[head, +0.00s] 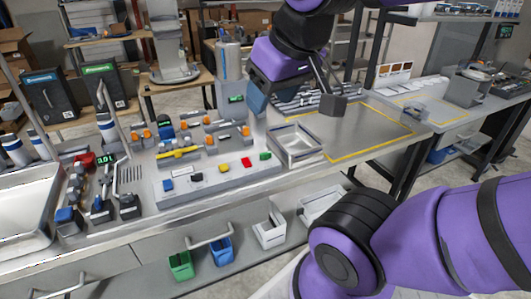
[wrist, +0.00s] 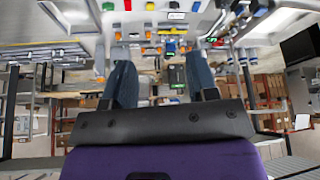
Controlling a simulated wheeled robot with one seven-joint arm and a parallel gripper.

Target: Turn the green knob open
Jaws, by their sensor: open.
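The green knob (head: 265,156) is a small block at the right end of a row of coloured knobs on the front of the light grey dispenser panel (head: 215,180). The knob's turned position is too small to tell.
Red (head: 246,162), yellow (head: 224,168), black (head: 197,177) and blue (head: 167,184) knobs share the row. A metal tray (head: 310,153) stands right of the panel. Fittings with orange caps (head: 164,133) stand behind. The yellow-marked bench area (head: 370,130) is mostly clear.

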